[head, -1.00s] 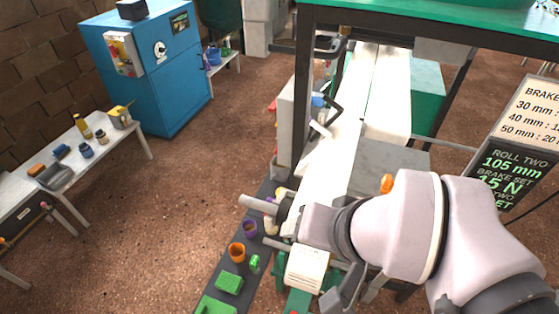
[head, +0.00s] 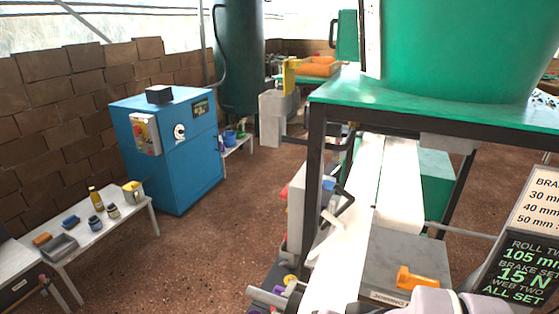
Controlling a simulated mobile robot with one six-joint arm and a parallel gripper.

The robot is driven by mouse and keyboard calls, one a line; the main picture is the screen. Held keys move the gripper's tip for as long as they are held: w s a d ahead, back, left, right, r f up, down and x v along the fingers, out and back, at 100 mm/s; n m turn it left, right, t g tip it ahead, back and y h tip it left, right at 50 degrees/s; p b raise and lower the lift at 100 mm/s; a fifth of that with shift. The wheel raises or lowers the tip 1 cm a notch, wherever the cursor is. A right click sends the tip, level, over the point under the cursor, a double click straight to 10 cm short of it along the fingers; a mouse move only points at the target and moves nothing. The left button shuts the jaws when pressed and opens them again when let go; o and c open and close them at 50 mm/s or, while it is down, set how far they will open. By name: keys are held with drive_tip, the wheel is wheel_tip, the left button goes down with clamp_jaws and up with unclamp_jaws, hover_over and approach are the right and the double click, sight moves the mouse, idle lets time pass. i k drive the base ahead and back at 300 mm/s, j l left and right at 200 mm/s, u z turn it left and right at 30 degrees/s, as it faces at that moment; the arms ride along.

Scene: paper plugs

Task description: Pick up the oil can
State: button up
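On the white table at the left stand a slim yellow bottle (head: 95,199) and a pale yellow can (head: 133,192) with a dark top. Either could be the oil can; they are too small to tell. My gripper (head: 266,297) shows only in part at the bottom edge, with one grey finger pointing left. The rest of it is cut off, and I cannot see anything held. It is far to the right of the table and apart from both containers.
The white table (head: 100,230) also bears a grey tray (head: 61,247), small jars (head: 96,226), and a blue block (head: 71,221). A blue cabinet (head: 175,160) stands behind it. Brown floor (head: 205,250) lies clear between the table and the machine. A sign (head: 525,265) stands at the right.

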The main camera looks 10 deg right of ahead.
sight(288, 260)
drive_tip(key=j+u, duration=0.3)
drive_tip(key=u, duration=0.15)
drive_tip(key=j+u, duration=0.3)
drive_tip(key=u, duration=0.15)
drive_tip(key=j+u, duration=0.65)
drive_tip(key=u, duration=0.2)
drive_tip(key=i+j, duration=0.15)
drive_tip(key=i, duration=0.25)
drive_tip(key=i+j, duration=0.15)
drive_tip(key=i, duration=0.25)
drive_tip(key=i+j+u, duration=0.1)
drive_tip(key=i, duration=0.3)
drive_tip(key=i+l+z, duration=0.3)
drive_tip(key=z, duration=0.2)
drive_tip(key=i+l+z, duration=0.5)
drive_tip(key=i+z, duration=0.35)
drive_tip(key=z, duration=0.15)
drive_tip(key=i+z, duration=0.5)
drive_tip(key=i+j+z, duration=0.2)
drive_tip(key=i+z, duration=0.15)
drive_tip(key=z, duration=0.15)
drive_tip(key=i+j+z, duration=0.35)
drive_tip(key=z, duration=0.15)
drive_tip(key=i+j+z, duration=0.15)
drive_tip(key=i+z, duration=0.25)
drive_tip(key=i+j+z, duration=0.25)
drive_tip(key=i+z, duration=0.15)
drive_tip(key=i+j+z, duration=0.4)
drive_tip(key=i, duration=0.5)
